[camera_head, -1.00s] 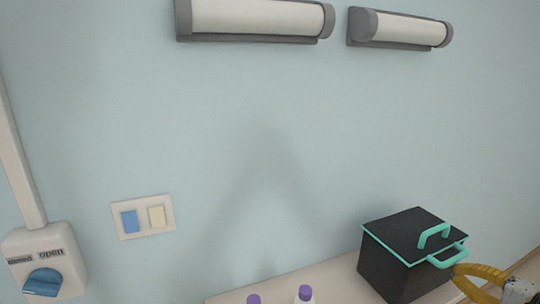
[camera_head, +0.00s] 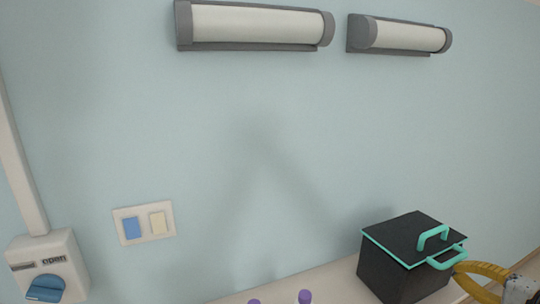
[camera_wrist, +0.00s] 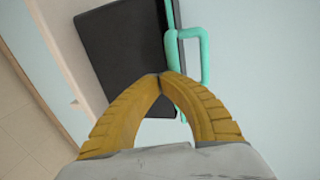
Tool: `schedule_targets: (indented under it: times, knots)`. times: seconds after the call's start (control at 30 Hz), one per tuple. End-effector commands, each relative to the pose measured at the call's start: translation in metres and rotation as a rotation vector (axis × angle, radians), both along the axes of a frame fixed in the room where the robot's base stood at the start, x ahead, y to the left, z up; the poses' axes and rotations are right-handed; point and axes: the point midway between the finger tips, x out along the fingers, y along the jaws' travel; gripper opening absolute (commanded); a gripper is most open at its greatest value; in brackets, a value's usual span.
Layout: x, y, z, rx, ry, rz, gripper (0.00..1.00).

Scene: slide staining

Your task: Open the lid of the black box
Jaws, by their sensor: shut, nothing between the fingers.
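The black box (camera_head: 385,276) stands on the counter at the lower right of the head view. Its black lid (camera_head: 400,234) has a teal rim and lies shut on the box. A teal handle (camera_head: 433,237) stands on top of the lid, and a second teal handle (camera_head: 447,259) juts from its front edge. My gripper (camera_head: 459,273) has yellow fingers and is beside the front handle. In the wrist view the fingertips (camera_wrist: 160,75) meet, with nothing between them, close to the teal handle (camera_wrist: 205,55). I cannot tell whether they touch it.
The pale counter (camera_head: 335,283) runs along the blue wall. Two purple-capped bottles (camera_head: 304,297) show at the bottom edge, left of the box. A switch plate (camera_head: 144,222) and a blue-knobbed wall unit (camera_head: 46,275) are on the left. Two lamps hang above.

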Motion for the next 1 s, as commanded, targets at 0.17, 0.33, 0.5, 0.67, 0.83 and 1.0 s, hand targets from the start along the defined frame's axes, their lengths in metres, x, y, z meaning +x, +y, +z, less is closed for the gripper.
schedule_targets:
  times: [0.17,0.33,0.5,0.67,0.83,1.0]
  knots:
    - [0.001,0.001,0.014,0.0,-0.001,0.0,0.0]
    - [0.002,0.001,0.03,0.0,-0.001,0.0,0.0]
    - [0.003,0.001,0.034,0.0,-0.001,0.0,0.0]
    - [0.003,0.001,0.033,0.0,0.0,0.0,0.0]
    - [0.003,0.001,0.036,0.0,0.0,0.0,0.0]
    - [0.006,0.003,0.05,0.0,0.0,0.0,0.0]
